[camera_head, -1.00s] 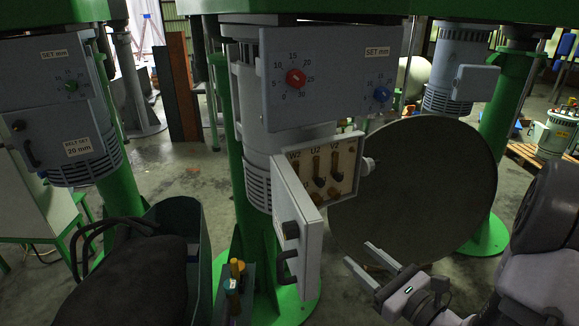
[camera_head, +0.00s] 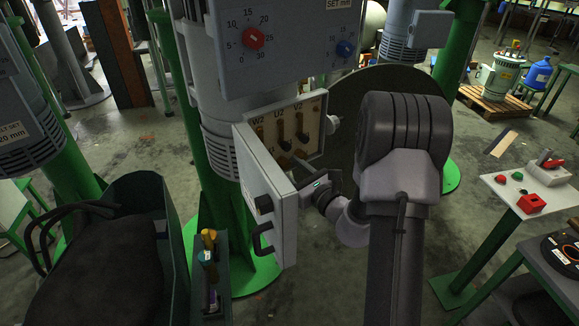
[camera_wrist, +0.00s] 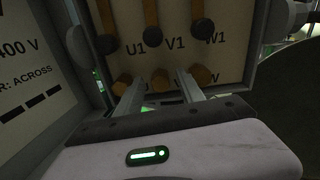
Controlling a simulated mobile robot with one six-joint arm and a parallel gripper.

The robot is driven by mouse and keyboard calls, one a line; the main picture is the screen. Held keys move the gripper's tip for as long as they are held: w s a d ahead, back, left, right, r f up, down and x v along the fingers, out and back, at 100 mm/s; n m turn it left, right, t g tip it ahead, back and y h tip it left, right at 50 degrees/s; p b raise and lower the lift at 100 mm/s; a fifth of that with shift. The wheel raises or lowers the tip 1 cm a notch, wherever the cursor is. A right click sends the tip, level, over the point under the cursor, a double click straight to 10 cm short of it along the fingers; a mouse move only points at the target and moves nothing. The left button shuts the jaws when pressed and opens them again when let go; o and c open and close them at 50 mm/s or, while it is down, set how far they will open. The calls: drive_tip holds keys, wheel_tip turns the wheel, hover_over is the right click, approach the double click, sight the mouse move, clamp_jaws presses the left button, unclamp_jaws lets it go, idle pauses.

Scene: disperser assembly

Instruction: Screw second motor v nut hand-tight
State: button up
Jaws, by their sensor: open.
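The open terminal box (camera_head: 314,110) on the motor holds brass links with dark nuts under the labels W2, U2 and V2. In the wrist view, labels U1, V1 and W1 stand above a lower row of brass nuts.
The box's open door (camera_head: 268,190) hangs close on the left of my gripper. A large round disc (camera_head: 345,115) stands behind my arm. A dark bin (camera_head: 150,200) is at lower left. A table (camera_head: 525,180) with a red button box is at right.

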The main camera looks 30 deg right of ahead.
drive_tip(key=shift+c, duration=0.4)
clamp_jaws()
